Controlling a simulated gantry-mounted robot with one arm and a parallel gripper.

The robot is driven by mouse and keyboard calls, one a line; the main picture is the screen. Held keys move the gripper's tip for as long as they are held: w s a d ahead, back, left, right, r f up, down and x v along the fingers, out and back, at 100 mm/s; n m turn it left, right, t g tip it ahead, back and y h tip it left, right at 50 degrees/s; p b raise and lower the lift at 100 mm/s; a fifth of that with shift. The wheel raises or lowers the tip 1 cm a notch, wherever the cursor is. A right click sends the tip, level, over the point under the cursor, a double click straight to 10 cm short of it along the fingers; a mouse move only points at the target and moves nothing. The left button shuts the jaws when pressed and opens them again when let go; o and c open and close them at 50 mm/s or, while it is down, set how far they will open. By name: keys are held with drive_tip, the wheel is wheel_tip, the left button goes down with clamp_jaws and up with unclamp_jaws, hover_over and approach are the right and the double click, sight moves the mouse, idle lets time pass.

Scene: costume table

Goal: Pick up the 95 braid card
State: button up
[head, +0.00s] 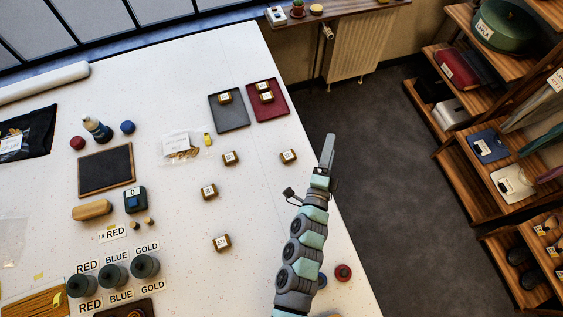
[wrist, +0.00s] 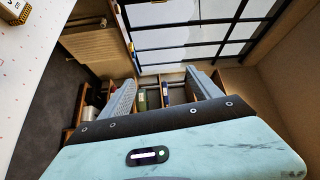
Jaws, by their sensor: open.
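Several small brown braid cards with white labels lie on the white table; their numbers are too small to read, so I cannot tell which is 95. In the head view, loose ones are a right card (head: 288,156), a middle card (head: 231,158), a lower card (head: 209,191) and a front card (head: 221,243). One card (head: 224,98) lies on the grey tray (head: 231,118); two lie on the dark red tray (head: 268,110). My gripper (head: 328,148) is open and empty by the table's right edge, right of the right card. It also shows in the wrist view (wrist: 164,88).
A bag of brown pieces (head: 181,146), a black slate (head: 105,170) and grey pots (head: 113,274) stand farther left. Red and blue round pieces lie near my arm. Wooden shelves (head: 470,170) stand beyond the floor. A card-like block (wrist: 16,10) shows at the wrist view's top left.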

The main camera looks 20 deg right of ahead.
sight(290, 158)
drive_tip(key=f+m+y+b, duration=0.1)
drive_tip(key=f+m, duration=0.1)
drive_tip(key=f, duration=0.2)
drive_tip(key=f+m+g+y+b, duration=0.1)
drive_tip(key=f+m, duration=0.1)
drive_tip(key=f, duration=0.1)
drive_tip(key=f+m+g+y+b, duration=0.1)
drive_tip(key=f+m+y, duration=0.1)
drive_tip(key=f, duration=0.2)
drive_tip(key=shift+s+d+f, duration=0.2)
drive_tip(key=shift+d+f, duration=0.15)
drive_tip(key=a+f+m+y+b, duration=0.2)
drive_tip(key=y, duration=0.1)
drive_tip(key=shift+s+a+f+m+y, duration=0.1)
drive_tip(key=shift+a+f+m+y, duration=0.2)
drive_tip(key=shift+m, duration=0.1)
drive_tip(key=a+y, duration=0.1)
drive_tip(key=a+m+y+b, duration=0.1)
drive_tip(key=a, duration=0.1)
drive_tip(key=s+a+m+y+b, duration=0.1)
drive_tip(key=y, duration=0.1)
drive_tip(key=shift+a+r+t, duration=0.25)
drive_tip(key=shift+a+t, duration=0.05)
drive_tip(key=shift+a, duration=0.1)
drive_tip(key=shift+w+a, duration=0.15)
drive_tip(key=shift+a, duration=0.05)
drive_tip(key=p+x, duration=0.1)
drive_tip(key=x, duration=0.9)
drive_tip(key=shift+w+a, duration=0.1)
drive_tip(key=shift+w, duration=0.1)
